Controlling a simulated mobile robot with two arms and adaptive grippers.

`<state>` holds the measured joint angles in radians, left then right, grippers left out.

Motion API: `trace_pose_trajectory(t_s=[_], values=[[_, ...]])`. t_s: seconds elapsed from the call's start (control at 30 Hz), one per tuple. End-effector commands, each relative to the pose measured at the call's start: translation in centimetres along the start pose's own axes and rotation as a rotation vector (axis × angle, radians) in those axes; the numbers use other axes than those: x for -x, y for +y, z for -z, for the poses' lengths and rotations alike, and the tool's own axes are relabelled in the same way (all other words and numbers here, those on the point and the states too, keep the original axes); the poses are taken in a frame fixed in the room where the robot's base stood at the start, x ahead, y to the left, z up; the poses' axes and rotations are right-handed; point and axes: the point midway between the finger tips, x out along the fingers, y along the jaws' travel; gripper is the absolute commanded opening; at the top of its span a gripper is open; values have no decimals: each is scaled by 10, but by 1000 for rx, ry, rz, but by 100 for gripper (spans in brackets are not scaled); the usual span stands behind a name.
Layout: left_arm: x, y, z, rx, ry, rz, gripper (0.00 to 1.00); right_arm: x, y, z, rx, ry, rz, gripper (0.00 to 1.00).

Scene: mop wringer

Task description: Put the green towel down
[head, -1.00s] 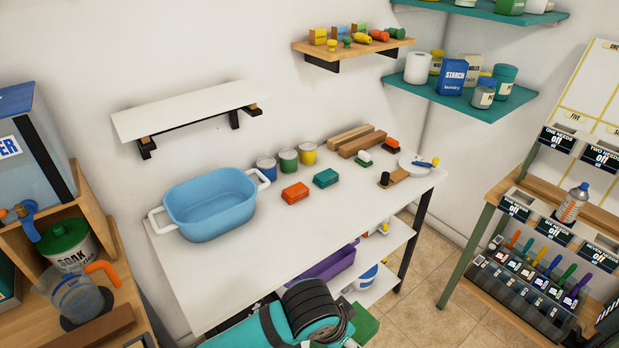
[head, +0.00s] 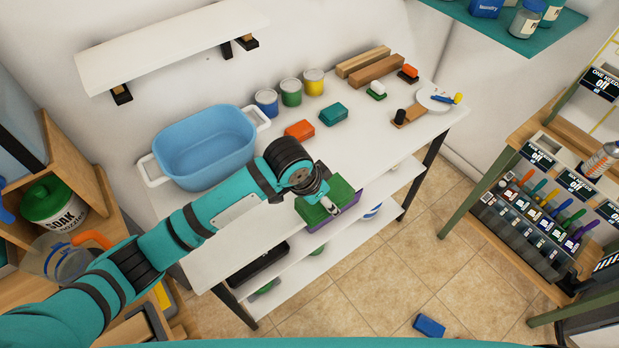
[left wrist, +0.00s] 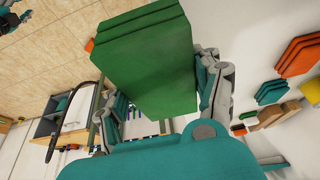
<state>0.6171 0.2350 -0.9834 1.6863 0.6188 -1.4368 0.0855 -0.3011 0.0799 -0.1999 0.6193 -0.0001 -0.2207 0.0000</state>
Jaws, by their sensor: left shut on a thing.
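The green towel (head: 312,213), a thick folded block, is in my left gripper (head: 328,203) at the front edge of the white table in the head view. The left wrist view shows the towel (left wrist: 145,60) clamped between the two fingers of that gripper (left wrist: 160,95). From these views I cannot tell whether its underside touches the table. A small teal and grey part at the top left corner of the left wrist view may be my right gripper (left wrist: 14,19); its jaws are unclear.
On the white table (head: 385,135) are a blue tub (head: 205,148), folded orange (head: 300,131) and teal (head: 333,114) cloths, several cans and wooden blocks. The table's middle right is clear. A purple bin shows partly below the towel. A blue block (head: 428,326) lies on the floor.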

Motion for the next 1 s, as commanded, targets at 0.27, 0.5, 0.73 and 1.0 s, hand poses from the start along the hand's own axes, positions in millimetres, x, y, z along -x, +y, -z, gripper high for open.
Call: trace_pose_trajectory(t_s=[0.27, 0.5, 0.73, 1.0], values=[[-6, -56, 4, 1, 0, 2, 31, 11, 0, 3, 0, 3, 0, 40], [-22, -61, -3, 1, -3, -1, 31, 18, 0, 3, 0, 3, 0, 40], [-40, -61, -9, -1, 2, 0, 31, 21, 0, 3, 0, 2, 0, 40], [-42, -61, -10, -1, 1, 0, 31, 19, 0, 3, 0, 3, 0, 40]])
